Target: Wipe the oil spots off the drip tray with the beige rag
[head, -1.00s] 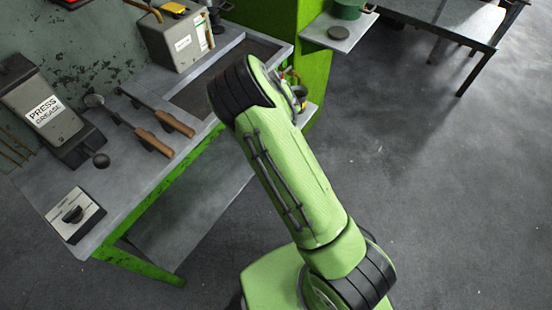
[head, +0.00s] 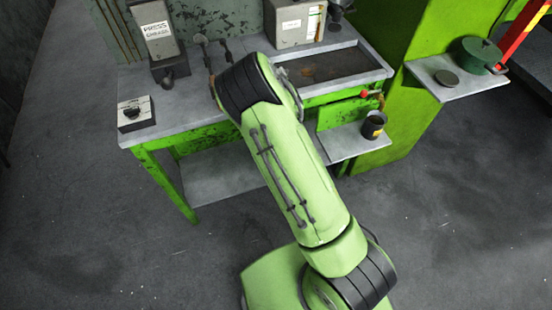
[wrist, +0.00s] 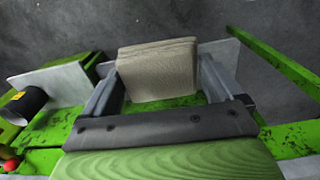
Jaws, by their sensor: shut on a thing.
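The beige rag (wrist: 157,70) is a folded, thick pad between the two fingers of my gripper (wrist: 158,82) in the wrist view. My gripper is shut on it and holds it in front of the green bench frame, with floor showing beyond. The drip tray (head: 345,64) is a dark, shallow recess in the right part of the bench top in the head view. A rusty brown patch (head: 308,72) shows near its left end; separate oil spots are too small to tell. In the head view my arm hides my gripper and the rag.
A press grease box (head: 158,32), a switch box (head: 135,113) and a beige-grey box (head: 292,22) stand on the bench. A dark can (head: 373,125) is on a low side shelf (head: 345,145). A green pot (head: 475,53) stands on a right-hand shelf. A red knob (head: 364,94) sticks out at the front.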

